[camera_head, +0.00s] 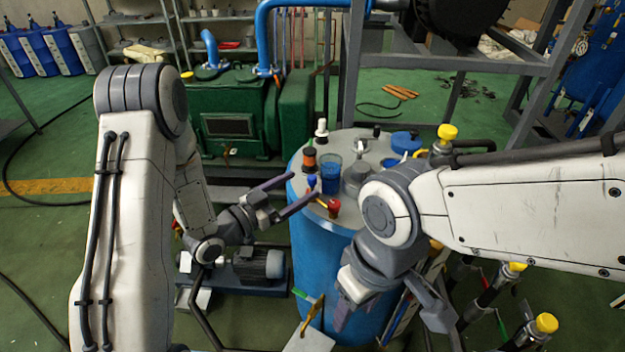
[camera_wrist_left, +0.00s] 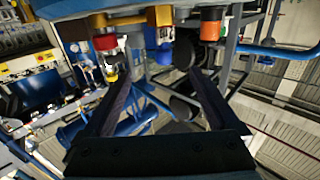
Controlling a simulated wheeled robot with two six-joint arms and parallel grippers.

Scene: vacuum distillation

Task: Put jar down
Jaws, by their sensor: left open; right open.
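A clear glass jar with blue contents (camera_head: 331,180) stands upright on the lid of the blue barrel (camera_head: 320,240) in the head view. My left gripper (camera_head: 305,186) is open, its two fingers pointing at the lid from the left. Its fingertips end just left of the jar, and I see nothing held between them. In the left wrist view the open fingers (camera_wrist_left: 160,78) stand apart, with bottles near the top edge; which of these is the jar is unclear. My right gripper (camera_head: 390,314) is open and empty, low in front of the barrel.
The barrel lid also carries an orange-and-black bottle (camera_head: 309,160), a white-capped bottle (camera_head: 321,131), a red-capped item (camera_head: 334,208) and a blue cap (camera_head: 405,142). Yellow-capped pipes (camera_head: 546,323) stand at the lower right. A green pump (camera_head: 235,115) is behind the barrel.

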